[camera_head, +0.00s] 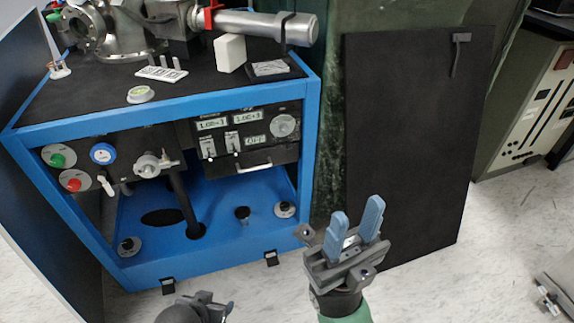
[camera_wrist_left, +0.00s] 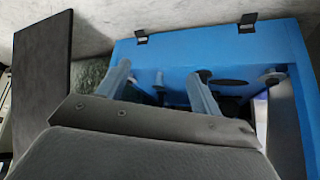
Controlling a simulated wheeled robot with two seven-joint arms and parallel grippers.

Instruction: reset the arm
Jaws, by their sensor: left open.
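In the left wrist view the fingers (camera_wrist_left: 160,85) stand apart in front of the cabinet (camera_wrist_left: 175,50), which appears upside down. I cannot tell whether they touch it.
A dark panel (camera_head: 415,140) stands right of the cabinet. It also shows in the left wrist view (camera_wrist_left: 42,75). Metal vacuum parts (camera_head: 265,25) lie on the cabinet top. A beige instrument (camera_head: 530,100) stands at far right. Pale floor (camera_head: 465,285) is open at lower right.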

